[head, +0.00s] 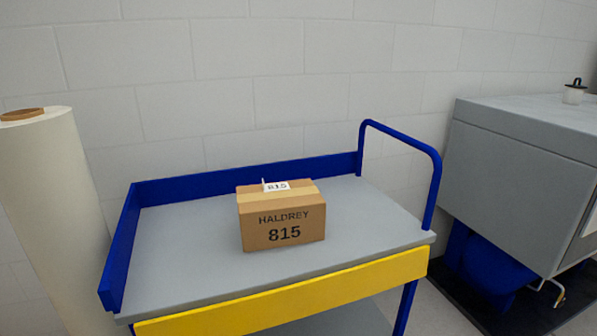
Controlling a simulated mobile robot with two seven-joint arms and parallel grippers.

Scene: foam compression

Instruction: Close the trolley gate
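The trolley (180,252) has a grey top deck with blue raised edges at the back and left. A blue tubular handle (402,137) rises at its right end. The yellow gate (290,302) is a long flat bar along the front side, hanging at or just below the deck's front edge. The front of the deck is open above it. A brown cardboard box (282,225) marked HALDREY 815 stands upright on the middle of the deck. Neither of my grippers is in the head view.
A large pale roll (50,210) with a brown core stands to the left of the trolley. A grey machine or cabinet (520,165) stands at the right, with a small object (574,95) on top. A white block wall (300,80) is close behind the trolley.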

